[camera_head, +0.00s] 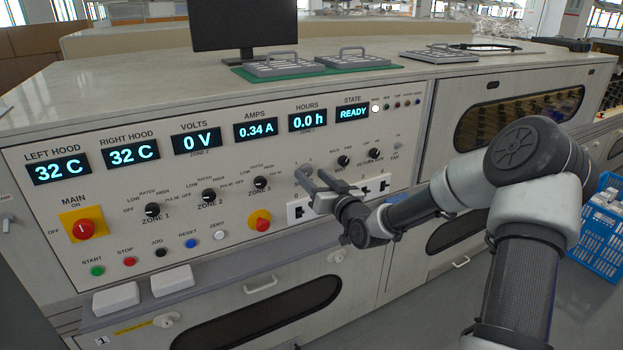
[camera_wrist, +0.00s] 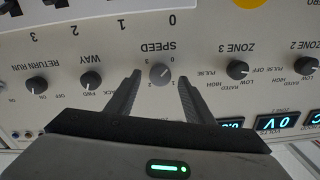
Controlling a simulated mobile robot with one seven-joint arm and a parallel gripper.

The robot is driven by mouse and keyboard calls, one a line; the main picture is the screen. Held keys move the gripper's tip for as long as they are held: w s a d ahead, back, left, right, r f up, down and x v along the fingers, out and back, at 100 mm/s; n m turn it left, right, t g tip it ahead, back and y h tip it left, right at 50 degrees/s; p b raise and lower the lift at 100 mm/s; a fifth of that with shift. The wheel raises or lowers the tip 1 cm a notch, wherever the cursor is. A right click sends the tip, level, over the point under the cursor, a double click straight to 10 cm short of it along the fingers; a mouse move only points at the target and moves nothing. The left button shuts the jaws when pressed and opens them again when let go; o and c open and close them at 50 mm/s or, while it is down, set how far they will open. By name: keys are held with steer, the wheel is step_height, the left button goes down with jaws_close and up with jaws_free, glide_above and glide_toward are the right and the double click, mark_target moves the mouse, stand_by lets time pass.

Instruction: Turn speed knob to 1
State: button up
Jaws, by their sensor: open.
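My gripper (camera_wrist: 160,77) is open, with one dark finger on each side of the knob and a visible gap to each. I cannot tell the knob's pointer setting. In the head view my gripper (camera_head: 311,177) reaches to the panel at the speed position, and its fingers hide the knob there. The control panel (camera_head: 110,200) is white, and its state display (camera_head: 352,114) reads READY.
The way knob (camera_wrist: 91,80) and the zone 3 knob (camera_wrist: 238,70) are the black neighbours on either side of the fingers. Zone 3 also shows in the head view (camera_head: 260,183). Sockets (camera_head: 300,210) lie below the gripper. A red emergency-style knob (camera_head: 260,221) is lower left.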

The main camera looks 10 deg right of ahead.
steer(key=shift+w+a, duration=0.15)
steer(key=shift+w, duration=0.4)
steer(key=c, duration=1)
steer(key=shift+c, duration=0.2)
